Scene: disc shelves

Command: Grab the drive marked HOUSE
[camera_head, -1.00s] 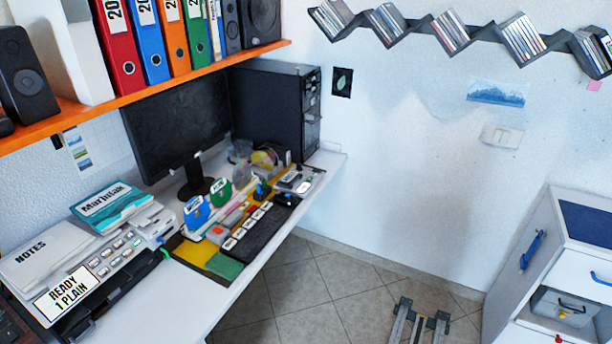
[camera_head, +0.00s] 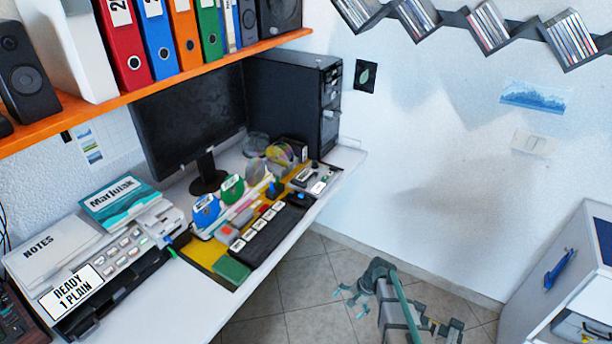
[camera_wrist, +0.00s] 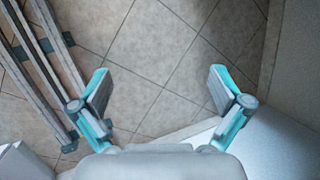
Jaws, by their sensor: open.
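No drive marked HOUSE can be read in either view. On the desk, a row of small white-labelled pieces (camera_head: 250,234) lies on a dark strip, their lettering too small to read. A blue labelled item (camera_head: 205,210) and a green labelled item (camera_head: 232,187) stand behind the row, also unreadable. My gripper (camera_head: 352,301) is low over the tiled floor, right of the desk and well apart from it. In the wrist view my gripper (camera_wrist: 161,90) has its two teal-and-grey fingers wide apart, with only floor between them.
The white desk (camera_head: 150,318) also carries a monitor (camera_head: 190,125), a computer tower (camera_head: 300,105) and a printer (camera_head: 125,257). An orange shelf (camera_head: 150,87) with binders hangs above. A white cabinet (camera_head: 560,250) stands at right. Floor (camera_head: 310,285) between is open.

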